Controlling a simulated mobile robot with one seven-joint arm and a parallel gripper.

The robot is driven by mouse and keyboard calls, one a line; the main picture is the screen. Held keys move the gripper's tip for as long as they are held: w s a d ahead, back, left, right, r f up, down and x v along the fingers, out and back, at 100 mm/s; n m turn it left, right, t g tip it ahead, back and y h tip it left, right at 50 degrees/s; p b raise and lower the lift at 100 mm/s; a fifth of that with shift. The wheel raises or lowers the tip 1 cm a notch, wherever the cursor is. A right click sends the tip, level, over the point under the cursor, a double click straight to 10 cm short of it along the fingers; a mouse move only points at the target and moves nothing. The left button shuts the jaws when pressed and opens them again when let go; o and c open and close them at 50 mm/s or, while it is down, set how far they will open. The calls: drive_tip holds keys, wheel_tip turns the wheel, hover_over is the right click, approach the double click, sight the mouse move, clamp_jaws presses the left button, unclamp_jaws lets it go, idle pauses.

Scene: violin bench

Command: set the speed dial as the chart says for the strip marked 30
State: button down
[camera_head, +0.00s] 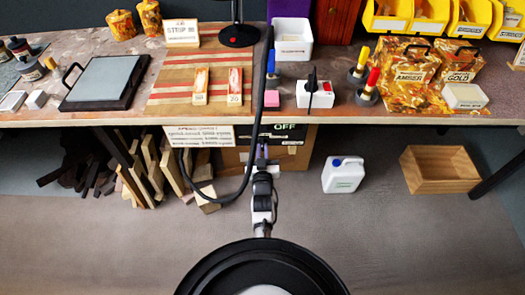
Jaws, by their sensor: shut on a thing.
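My gripper (262,153) is at the bench's front edge, in front of a black panel (288,138) with a plate reading OFF (285,127). It is shut on a small part there, seemingly the speed dial, which the gripper and a black cable mostly hide; its setting cannot be read. A white chart (199,136) hangs left of the panel; its lines are too small to read. Two wooden strips (201,86) (235,86) lie on a striped mat with small number labels, hard to read. A card (181,33) behind them seems to read STRIP 30.
A white box (315,94) with a black lever stands on the bench above the gripper. A black cable (256,110) loops down beside my arm. Wood offcuts (150,170), a white jug (343,174) and a wooden crate (439,170) stand below. The floor between is clear.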

drive_tip(key=shift+w+r+m, duration=0.1)
drive_tip(key=shift+r+m, duration=0.05)
drive_tip(key=shift+m, duration=0.35)
drive_tip(key=c, duration=1.5)
unclamp_jaws()
drive_tip(key=shift+s+f, duration=0.2)
